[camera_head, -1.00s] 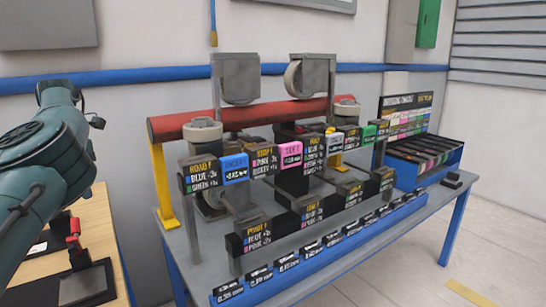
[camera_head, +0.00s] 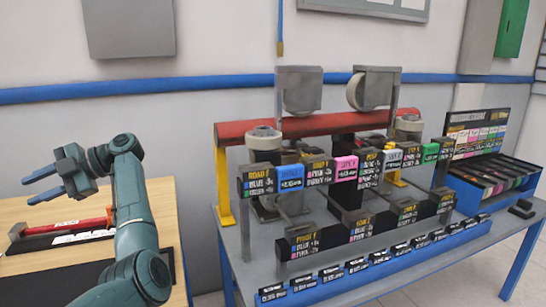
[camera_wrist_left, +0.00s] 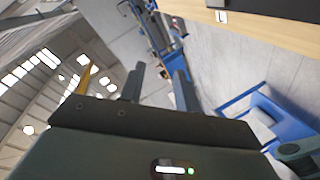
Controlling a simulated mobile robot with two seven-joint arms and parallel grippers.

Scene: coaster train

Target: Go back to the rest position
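My left gripper (camera_head: 32,190) is raised above the wooden table at the left of the head view, its fingers pointing left. The two fingers are apart with nothing between them. The wrist view also shows the left gripper (camera_wrist_left: 157,82) open and empty, tilted against the room. My right gripper is in neither view.
The wooden table (camera_head: 22,211) carries a red-handled tool (camera_head: 80,227) in a dark holder. To its right, a grey table with a blue frame bears the coaster train rig with its red beam (camera_head: 330,124), coloured blocks and a sorting rack (camera_head: 482,204).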

